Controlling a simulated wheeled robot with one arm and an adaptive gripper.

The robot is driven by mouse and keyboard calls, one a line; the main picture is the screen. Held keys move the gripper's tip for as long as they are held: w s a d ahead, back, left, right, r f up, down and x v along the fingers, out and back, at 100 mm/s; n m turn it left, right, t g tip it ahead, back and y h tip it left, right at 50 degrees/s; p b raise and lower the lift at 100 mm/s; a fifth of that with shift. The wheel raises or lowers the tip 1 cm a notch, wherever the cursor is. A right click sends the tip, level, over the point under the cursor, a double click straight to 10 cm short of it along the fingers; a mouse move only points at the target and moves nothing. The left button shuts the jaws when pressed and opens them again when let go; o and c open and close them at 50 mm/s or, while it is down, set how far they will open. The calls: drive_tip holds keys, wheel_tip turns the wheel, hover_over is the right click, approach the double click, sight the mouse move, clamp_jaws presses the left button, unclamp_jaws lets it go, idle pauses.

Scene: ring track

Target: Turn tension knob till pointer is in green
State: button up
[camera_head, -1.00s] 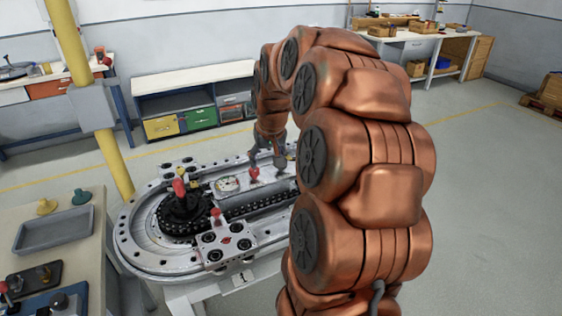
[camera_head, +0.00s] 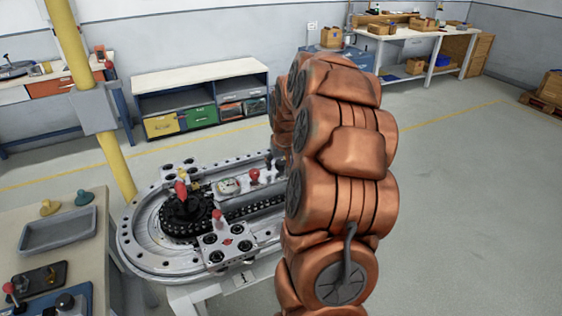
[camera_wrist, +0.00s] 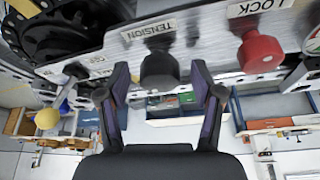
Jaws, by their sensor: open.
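The dark tension knob (camera_wrist: 159,72) hangs below the TENSION label (camera_wrist: 150,29) in the wrist view. My gripper (camera_wrist: 160,80) is open, with one finger to each side of the knob and visible gaps between. Contact with the knob does not show. The red lock knob (camera_wrist: 261,52) is to the right, outside the fingers. It also shows in the head view (camera_head: 254,176). The round gauge (camera_head: 229,186) is left of it in the head view; its pointer is too small to read. My arm hides my gripper in the head view.
The oval ring track (camera_head: 135,250) stands on a light stand. A carriage plate (camera_head: 228,246) and a dark sprocket (camera_head: 185,217) sit on it. A yellow post (camera_head: 70,45) rises at the left. A bench with a grey tray (camera_head: 57,230) is at the lower left.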

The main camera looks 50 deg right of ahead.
drive_tip(key=shift+w+d+f, duration=0.1)
drive_tip(key=shift+w+f, duration=0.05)
drive_tip(key=shift+f, duration=0.1)
drive_tip(key=c, duration=1.1)
